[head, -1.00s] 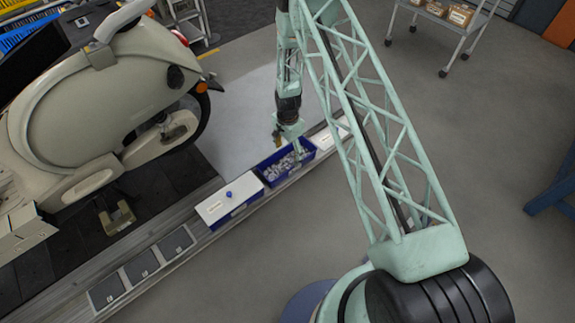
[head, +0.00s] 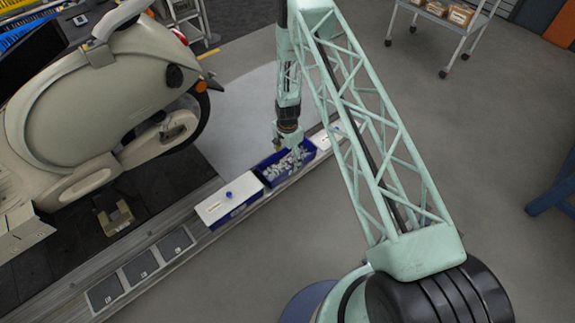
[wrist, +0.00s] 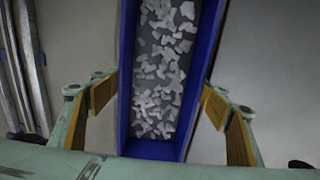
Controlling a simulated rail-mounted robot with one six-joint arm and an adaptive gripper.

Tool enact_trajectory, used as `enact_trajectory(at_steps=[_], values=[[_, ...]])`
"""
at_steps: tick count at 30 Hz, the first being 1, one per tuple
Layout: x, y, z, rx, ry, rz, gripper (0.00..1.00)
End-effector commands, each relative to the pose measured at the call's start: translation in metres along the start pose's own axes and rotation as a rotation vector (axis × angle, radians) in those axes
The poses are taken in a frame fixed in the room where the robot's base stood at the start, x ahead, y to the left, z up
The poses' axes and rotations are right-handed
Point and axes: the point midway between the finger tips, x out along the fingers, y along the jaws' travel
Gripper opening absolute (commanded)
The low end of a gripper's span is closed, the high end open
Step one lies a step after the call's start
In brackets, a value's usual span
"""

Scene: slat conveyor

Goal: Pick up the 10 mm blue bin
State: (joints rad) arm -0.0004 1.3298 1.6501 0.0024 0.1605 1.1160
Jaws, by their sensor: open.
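An open blue bin (head: 291,176) filled with small whitish pieces sits on the rail beside the scooter. In the wrist view the blue bin (wrist: 153,150) runs upright through the middle, its far end cut off by the frame. No size label can be read on it. My gripper (head: 288,148) is at the bin in the head view. Whether the fingertips are below the rim cannot be told.
A white-lidded blue bin (head: 230,198) with a blue knob stands close on the left. Another white-topped bin (head: 326,137) is close on the right, partly behind my arm. Dark square plates (head: 140,267) lie at lower left. The scooter (head: 105,90) stands behind.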

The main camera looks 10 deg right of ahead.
Motion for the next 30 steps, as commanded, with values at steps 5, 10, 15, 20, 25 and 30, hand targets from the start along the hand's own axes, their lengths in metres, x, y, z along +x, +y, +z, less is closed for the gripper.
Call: enact_trajectory(at_steps=[5,10,15,20,25,30], values=[[0.0,0.0001,0.0001,0.0,0.0,0.0,0.69],[0.0,0.0001,0.0001,0.0,0.0,0.0,0.63],[0.0,0.0001,0.0001,0.0,0.0,0.0,0.48],[0.0,0.0,0.0,0.0,0.0,0.0,0.33],[-0.0008,-0.001,-0.0005,0.0,0.001,-0.002,0.31],[-0.0014,-0.001,-0.0005,0.0,0.001,-0.002,0.31]])
